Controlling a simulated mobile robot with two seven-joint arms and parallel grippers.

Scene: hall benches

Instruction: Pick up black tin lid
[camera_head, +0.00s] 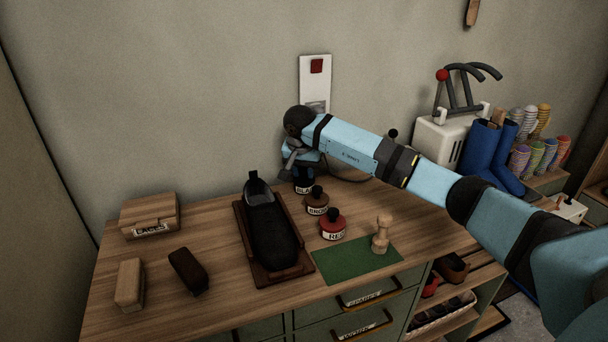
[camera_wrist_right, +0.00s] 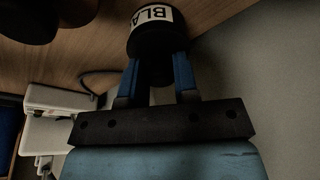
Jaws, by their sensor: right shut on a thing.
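The black tin (camera_head: 303,187), with a white label, stands at the back of the wooden bench top, right of the black shoe. My right gripper (camera_head: 303,171) reaches down over it from the right and hides most of the top. In the right wrist view the tin (camera_wrist_right: 154,17) shows its label reading "BLA". Its black lid (camera_wrist_right: 153,48) faces my right gripper (camera_wrist_right: 158,72), whose blue fingers are shut on it. The lid appears to be at the tin; I cannot tell whether there is a gap. My left gripper is not in view.
A brown tin (camera_head: 317,203) and a red tin (camera_head: 333,226) stand close in front. The black shoe (camera_head: 267,225) lies on a wooden stand to the left. A wooden stamp (camera_head: 381,236) stands on a green mat (camera_head: 340,264). A white machine (camera_head: 440,140) is at right.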

